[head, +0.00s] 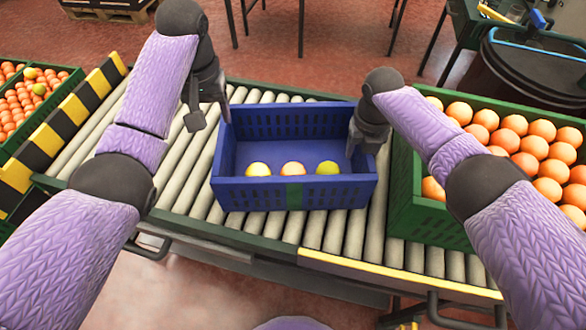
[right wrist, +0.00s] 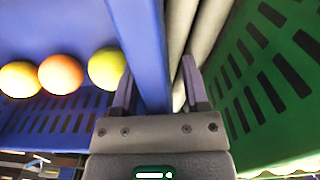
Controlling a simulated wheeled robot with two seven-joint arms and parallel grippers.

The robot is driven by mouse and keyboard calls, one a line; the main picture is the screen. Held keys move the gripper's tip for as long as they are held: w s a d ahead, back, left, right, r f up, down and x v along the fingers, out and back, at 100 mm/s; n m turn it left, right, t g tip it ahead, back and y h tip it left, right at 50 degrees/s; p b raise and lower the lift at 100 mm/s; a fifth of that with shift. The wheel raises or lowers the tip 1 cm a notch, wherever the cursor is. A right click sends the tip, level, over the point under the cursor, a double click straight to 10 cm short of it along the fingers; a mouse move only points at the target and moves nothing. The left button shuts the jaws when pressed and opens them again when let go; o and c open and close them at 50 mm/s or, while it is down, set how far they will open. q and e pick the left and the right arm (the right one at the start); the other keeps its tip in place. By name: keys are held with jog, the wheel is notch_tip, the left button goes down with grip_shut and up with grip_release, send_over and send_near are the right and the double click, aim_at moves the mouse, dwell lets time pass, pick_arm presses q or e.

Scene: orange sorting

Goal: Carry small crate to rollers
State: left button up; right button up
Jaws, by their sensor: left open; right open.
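The small blue crate (head: 245,192) stands upright on the rollers (head: 185,165), with three round fruits inside along its near side. My left gripper (head: 209,112) is open at the crate's far left corner, mostly outside it; I cannot tell whether the left wall is between its fingers. My right gripper (head: 365,142) is open at the right wall. In the right wrist view, the right gripper (right wrist: 158,88) has the blue crate's wall (right wrist: 140,45) between its fingers, one inside and one outside, with gaps showing.
A green crate (head: 402,190) full of oranges stands close on the right. It also shows in the right wrist view (right wrist: 228,75). Another green crate (head: 68,88) of fruit is at far left, beyond a yellow-black striped barrier (head: 65,130). Rollers left of the blue crate are bare.

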notch_tip(320, 180, up, 12)
jog(key=shift+s, duration=0.1)
dwell(0.5)
